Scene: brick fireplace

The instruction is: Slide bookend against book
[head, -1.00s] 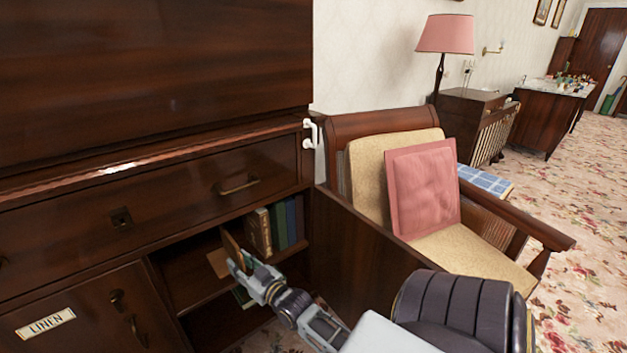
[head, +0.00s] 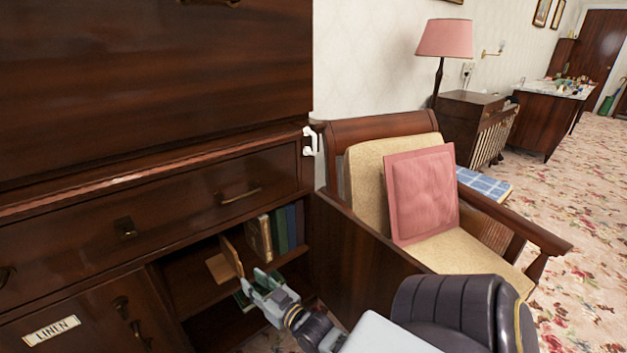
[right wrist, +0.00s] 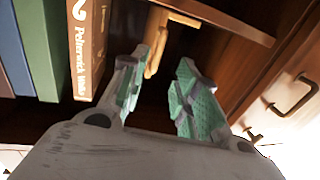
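The wooden bookend (head: 231,257) stands upright on the cabinet shelf, its flat foot (head: 217,267) pointing left. The tan book (head: 259,240) stands to its right, at the left end of a row. In the right wrist view, a gap shows between the bookend (right wrist: 157,45) and the tan book (right wrist: 90,45), whose spine has lettering. My right gripper (head: 262,279) is in front of the shelf, below and right of the bookend. In the right wrist view, its fingers (right wrist: 160,95) are apart with nothing between them. My left gripper is not in view.
Green and blue books (head: 287,228) fill the shelf's right end. The shelf board (head: 200,290) has free room left of the bookend; a lower compartment holds something green. An armchair (head: 420,215) with a pink cushion stands right of the cabinet. A drawer (head: 190,200) is above the opening.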

